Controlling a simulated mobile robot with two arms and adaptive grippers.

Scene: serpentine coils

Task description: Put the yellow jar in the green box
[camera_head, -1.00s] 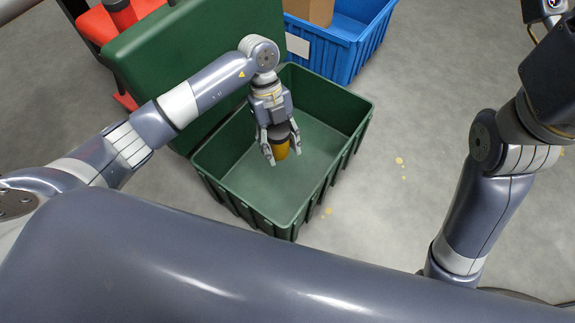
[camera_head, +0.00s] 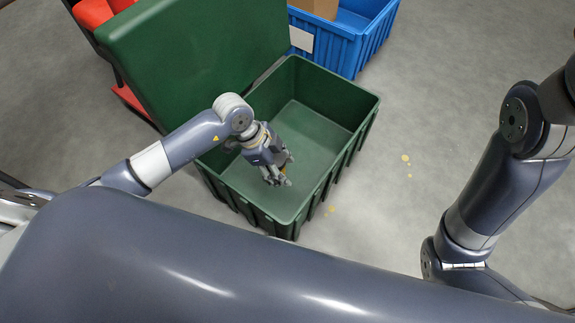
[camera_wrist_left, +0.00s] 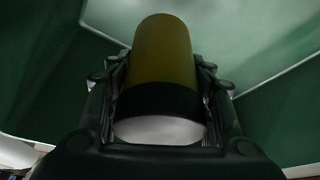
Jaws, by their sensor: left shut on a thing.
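The green box (camera_head: 262,214) stands open on the floor, with its green lid (camera_head: 190,60) raised at the back left. My left gripper (camera_head: 277,180) is down inside the box, shut on the yellow jar (camera_head: 285,166). In the head view the jar is mostly hidden behind the fingers. In the left wrist view the yellow jar (camera_wrist_left: 162,55) sits between the fingers, with a dark band and a pale end nearest the camera. The green walls and paler floor of the box show around it. My right gripper is out of view; only my right arm shows.
A blue crate (camera_head: 345,50) with a cardboard box (camera_head: 315,8) in it stands behind the green box. Red objects (camera_head: 92,13) are at the upper left. The grey floor to the right is clear apart from small yellow spots (camera_head: 405,158).

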